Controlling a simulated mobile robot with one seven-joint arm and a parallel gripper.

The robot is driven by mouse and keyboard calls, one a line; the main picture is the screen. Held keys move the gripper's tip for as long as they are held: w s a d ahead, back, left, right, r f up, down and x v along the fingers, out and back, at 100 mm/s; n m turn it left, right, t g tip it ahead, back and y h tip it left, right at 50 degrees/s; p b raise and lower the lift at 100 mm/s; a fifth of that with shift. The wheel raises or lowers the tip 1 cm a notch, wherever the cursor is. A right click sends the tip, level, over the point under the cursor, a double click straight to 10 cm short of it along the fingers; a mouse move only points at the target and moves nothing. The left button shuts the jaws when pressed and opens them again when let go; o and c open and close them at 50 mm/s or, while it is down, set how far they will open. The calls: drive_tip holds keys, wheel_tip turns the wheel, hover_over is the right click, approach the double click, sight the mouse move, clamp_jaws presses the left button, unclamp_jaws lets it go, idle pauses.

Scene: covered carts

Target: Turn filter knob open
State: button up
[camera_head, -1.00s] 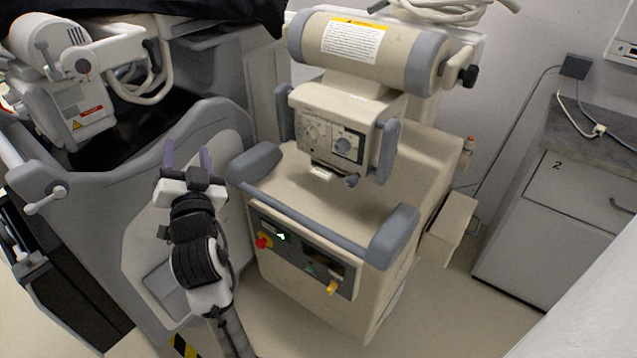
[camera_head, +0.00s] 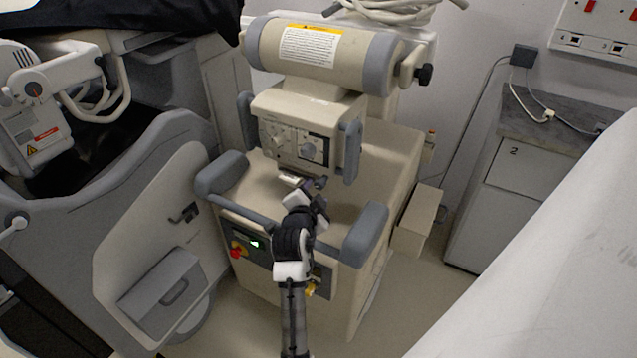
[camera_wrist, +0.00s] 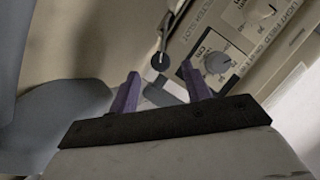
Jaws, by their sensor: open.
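The beige control head (camera_head: 308,112) of the X-ray unit carries a front panel with two dials. The left dial (camera_head: 277,140) and the right dial (camera_head: 311,150) show in the head view. In the wrist view one grey dial (camera_wrist: 216,62) has "cm" beside it, and another dial (camera_wrist: 258,10) sits higher. I cannot tell which is the filter knob. My gripper (camera_wrist: 160,70) is open, its purple fingers either side of the dark knob in the picture; contact is unclear.
Grey bumper handles (camera_head: 222,172) and (camera_head: 363,234) flank the beige base. Its lower panel has a red button (camera_head: 237,250). A grey cart (camera_head: 150,215) stands left, a counter cabinet (camera_head: 490,205) right. A white surface (camera_head: 560,270) fills the lower right.

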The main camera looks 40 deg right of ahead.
sight(318, 187)
drive_tip(key=shift+p+x, duration=0.45)
drive_tip(key=shift+x, duration=2.2)
drive_tip(key=c, duration=1)
